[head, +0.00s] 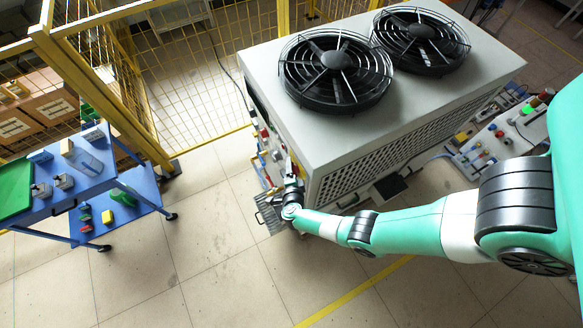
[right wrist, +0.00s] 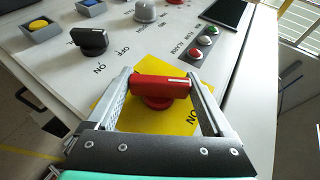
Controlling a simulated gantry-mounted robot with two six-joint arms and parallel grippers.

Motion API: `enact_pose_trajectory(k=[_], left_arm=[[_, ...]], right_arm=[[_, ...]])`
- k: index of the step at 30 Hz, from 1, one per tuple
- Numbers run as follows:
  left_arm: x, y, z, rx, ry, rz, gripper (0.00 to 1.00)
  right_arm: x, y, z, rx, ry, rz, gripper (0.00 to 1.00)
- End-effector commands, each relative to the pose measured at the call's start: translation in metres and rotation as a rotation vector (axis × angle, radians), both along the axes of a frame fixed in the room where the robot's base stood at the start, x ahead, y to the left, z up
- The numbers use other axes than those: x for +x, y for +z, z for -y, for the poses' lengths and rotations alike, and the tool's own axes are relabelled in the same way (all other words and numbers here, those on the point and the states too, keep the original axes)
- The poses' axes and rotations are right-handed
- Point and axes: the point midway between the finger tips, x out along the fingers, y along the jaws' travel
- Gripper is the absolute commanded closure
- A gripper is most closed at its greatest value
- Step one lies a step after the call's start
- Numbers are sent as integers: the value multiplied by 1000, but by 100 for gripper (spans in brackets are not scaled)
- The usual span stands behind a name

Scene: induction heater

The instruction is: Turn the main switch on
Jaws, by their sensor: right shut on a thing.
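The main switch is a red rotary handle (right wrist: 160,88) on a yellow plate (right wrist: 110,104) on the grey control panel, seen in the right wrist view. The handle lies crosswise in that picture, with a white mark near its right end. The lettering "ON" is on the plate at the lower right of the handle. My right gripper (right wrist: 162,90) is shut on the red handle, one finger at each end. In the head view my right gripper (head: 290,190) is at the front panel of the big grey machine (head: 420,95), and the switch is hidden there. My left gripper is not in view.
A black knob (right wrist: 90,40) with ON and OFF marks sits close beside the yellow plate. Blue and yellow buttons, a grey knob, indicator lamps (right wrist: 204,40) and a dark screen (right wrist: 228,12) lie further along the panel. A blue cart (head: 85,175) stands left, with free floor between.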

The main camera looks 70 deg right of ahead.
Motion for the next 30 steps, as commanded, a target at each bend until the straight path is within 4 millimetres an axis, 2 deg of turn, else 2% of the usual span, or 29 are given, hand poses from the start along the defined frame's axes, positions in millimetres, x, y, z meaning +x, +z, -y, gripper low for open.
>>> enact_pose_trajectory(k=[11, 12, 14, 23, 26, 30], left_arm=[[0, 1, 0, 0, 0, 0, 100], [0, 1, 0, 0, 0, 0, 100], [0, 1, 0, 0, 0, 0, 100], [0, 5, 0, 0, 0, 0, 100], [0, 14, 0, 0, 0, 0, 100], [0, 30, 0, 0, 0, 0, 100]], right_arm=[[0, 1, 1, -1, -1, -3, 71], [0, 1, 1, -1, -1, -3, 8], [0, 1, 0, -1, -1, -3, 0], [-1, 4, -4, 1, 1, -2, 0], [-5, 13, -16, 1, 4, -3, 0], [-16, 30, -43, 1, 7, -1, 0]])
